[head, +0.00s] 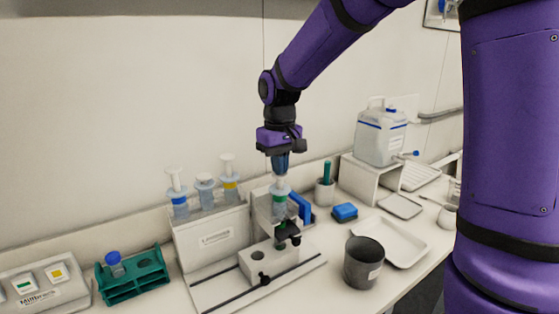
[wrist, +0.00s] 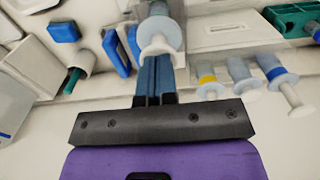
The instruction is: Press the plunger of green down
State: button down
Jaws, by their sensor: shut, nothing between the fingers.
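The green-banded syringe (head: 280,203) stands upright in the stand at the middle of the bench, over a grey block (head: 268,260). Its white plunger top (wrist: 158,46) shows in the wrist view just beyond my fingertips. My gripper (head: 280,172) points straight down above this syringe, shut and empty, with its blue fingers together. In the wrist view the fingers (wrist: 154,75) end at the plunger's white disc. I cannot tell whether they touch it. The syringe's lower part is partly hidden by a dark clamp (head: 288,234).
Syringes with blue (head: 179,195) and yellow (head: 229,180) bands stand in a white rack (head: 212,238) at left. A green tube rack (head: 133,274) is further left. A dark grey cup (head: 363,262) and white tray (head: 400,242) are at right.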

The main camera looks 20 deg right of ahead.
notch_tip(320, 180, down, 2)
jog(key=shift+f, duration=0.2)
dwell(0.4)
notch_tip(320, 180, up, 14)
dwell(0.5)
dwell(0.3)
jog(key=s+d+f+m+t, duration=0.1)
jog(key=s+d+t, duration=0.1)
jog(key=s, duration=1.1)
jog(key=s+d+f+m+t, duration=0.1)
jog(key=s+d+t, duration=0.2)
jog(key=s, duration=1)
jog(key=shift+s+d+f, duration=0.15)
jog(key=shift+d, duration=0.85)
